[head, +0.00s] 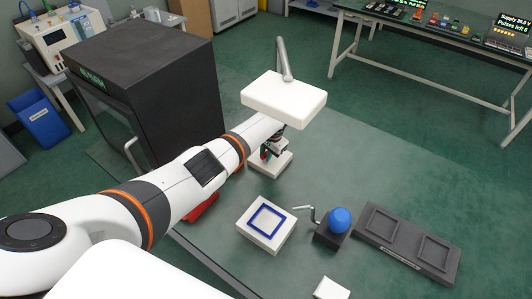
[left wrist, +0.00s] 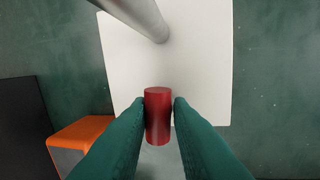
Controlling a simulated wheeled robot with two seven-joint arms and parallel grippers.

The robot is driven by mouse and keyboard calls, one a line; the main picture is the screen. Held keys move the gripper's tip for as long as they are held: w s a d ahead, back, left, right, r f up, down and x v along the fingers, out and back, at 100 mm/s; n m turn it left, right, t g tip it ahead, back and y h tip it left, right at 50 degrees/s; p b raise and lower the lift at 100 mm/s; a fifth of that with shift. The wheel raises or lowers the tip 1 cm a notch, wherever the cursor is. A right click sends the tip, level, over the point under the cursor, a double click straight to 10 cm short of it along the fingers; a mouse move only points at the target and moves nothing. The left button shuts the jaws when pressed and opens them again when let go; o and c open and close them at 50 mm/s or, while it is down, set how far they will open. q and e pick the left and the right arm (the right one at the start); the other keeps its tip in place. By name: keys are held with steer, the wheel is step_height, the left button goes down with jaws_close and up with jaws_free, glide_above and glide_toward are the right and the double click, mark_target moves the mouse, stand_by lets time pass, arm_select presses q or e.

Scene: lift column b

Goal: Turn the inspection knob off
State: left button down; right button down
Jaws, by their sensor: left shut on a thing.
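My left gripper (head: 268,153) reaches in under the white panel of a lamp-like stand (head: 284,92), just above the stand's white base (head: 262,168). In the left wrist view, the green fingers of the gripper (left wrist: 158,112) are shut on a red cylinder (left wrist: 157,118), which looks like the inspection knob. A white plate (left wrist: 205,60) and a grey post (left wrist: 143,14) lie beyond it. The panel and my arm hide part of the grip in the head view. I cannot read the knob's setting. My right gripper is not in view.
A dark cabinet (head: 150,70) stands left of my arm. On the table are a white block with a blue square frame (head: 266,222), a blue ball on a dark base (head: 340,221) and a dark two-recess tray (head: 408,241). A red thing (head: 203,208) is partly under my arm.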

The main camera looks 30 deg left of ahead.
arm_select(q)
steer(key=shift+n, duration=0.6)
steer(key=c, duration=1.3)
jaws_free()
steer(key=shift+r, duration=0.1)
steer(key=shift+d+r, duration=0.1)
steer(key=shift+r, duration=0.2)
steer(key=r, duration=0.3)
steer(key=d+r, duration=0.1)
steer(key=r, duration=0.3)
steer(key=d+r+p, duration=0.1)
steer(key=r, duration=0.3)
steer(key=shift+s+d, duration=0.1)
